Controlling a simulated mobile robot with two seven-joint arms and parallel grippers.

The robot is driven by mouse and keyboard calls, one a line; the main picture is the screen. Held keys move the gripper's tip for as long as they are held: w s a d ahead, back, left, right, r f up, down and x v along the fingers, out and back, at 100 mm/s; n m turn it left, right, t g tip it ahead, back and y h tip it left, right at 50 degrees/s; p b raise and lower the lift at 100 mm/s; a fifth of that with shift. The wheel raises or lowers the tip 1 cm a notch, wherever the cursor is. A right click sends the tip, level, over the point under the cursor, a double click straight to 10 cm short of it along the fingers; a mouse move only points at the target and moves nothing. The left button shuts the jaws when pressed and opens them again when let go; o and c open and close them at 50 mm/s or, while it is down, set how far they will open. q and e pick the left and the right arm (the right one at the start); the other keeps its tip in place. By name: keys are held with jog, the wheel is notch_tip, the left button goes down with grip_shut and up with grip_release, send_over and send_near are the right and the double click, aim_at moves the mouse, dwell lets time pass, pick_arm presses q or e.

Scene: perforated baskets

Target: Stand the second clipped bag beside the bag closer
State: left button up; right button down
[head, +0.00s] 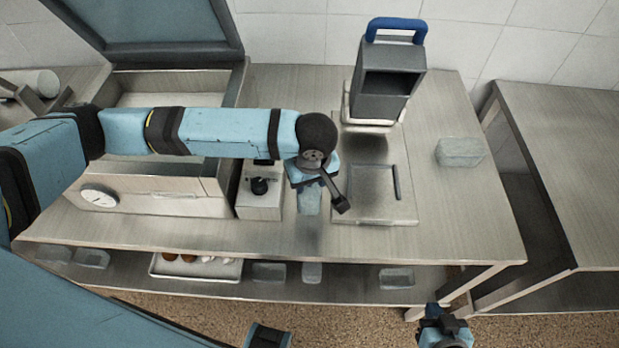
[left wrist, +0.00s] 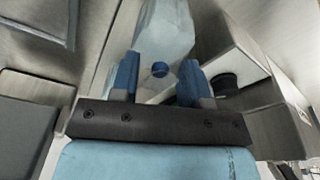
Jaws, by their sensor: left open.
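My left gripper (head: 301,180) is over the worktop in the head view, pointing down. In the left wrist view its blue fingers (left wrist: 160,82) are apart. A pale translucent bag (left wrist: 166,30) lies just beyond the fingers, with a small round blue piece (left wrist: 160,69), perhaps its clip, between them. The bag also shows below the gripper in the head view (head: 309,203). A tall grey device with a blue handle (head: 392,68), perhaps the bag closer, stands at the back. My right gripper (head: 441,326) is at the bottom edge; its jaws are unclear.
A flat grey plate with a black bar (head: 370,195) lies right of the bag. A box with a black knob (head: 258,205) and an open-lidded machine (head: 150,190) stand left. A clear block (head: 459,152) sits right. A lower shelf (head: 345,285) holds a tray and several clear pieces.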

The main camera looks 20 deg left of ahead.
aim_at(312, 195)
pick_arm(q)
notch_tip(312, 195, up, 12)
jog(key=s+d, duration=0.1)
jog(key=shift+s, duration=0.2)
dwell(0.5)
